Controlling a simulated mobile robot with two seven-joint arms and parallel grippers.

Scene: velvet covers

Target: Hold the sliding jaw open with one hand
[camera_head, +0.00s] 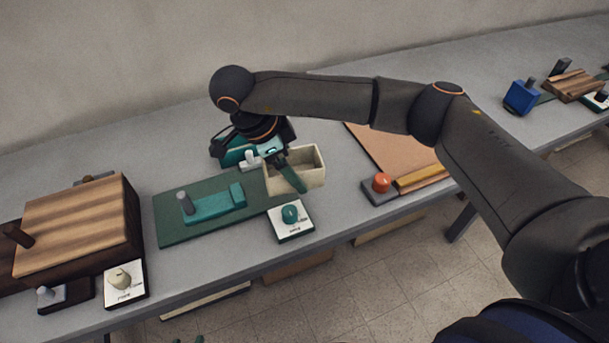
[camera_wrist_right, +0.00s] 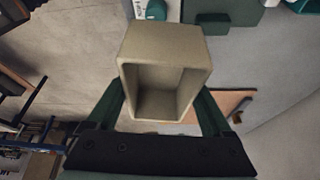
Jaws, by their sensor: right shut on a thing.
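A teal clamp-like fixture (camera_head: 212,208) with a grey post (camera_head: 185,202) and a raised teal end block (camera_head: 237,194) lies on a dark green board (camera_head: 172,225). I cannot tell which part is the sliding jaw. My right gripper (camera_head: 288,172) is shut on a beige open-topped box (camera_head: 312,172) at the board's right end. In the right wrist view the box (camera_wrist_right: 165,50) sits between its two green fingers, and its inside looks empty. I cannot tell whether the box touches the table. Two small green tips, perhaps my left gripper (camera_head: 190,339), show at the bottom edge.
A white plate with a green knob (camera_head: 290,214) is in front of the board. A striped wooden block (camera_head: 75,225) stands left, near a cream-knob plate (camera_head: 124,283). A red button (camera_head: 381,182) and brown panel (camera_head: 395,150) are right. A teal object (camera_head: 228,150) is partly hidden behind my gripper.

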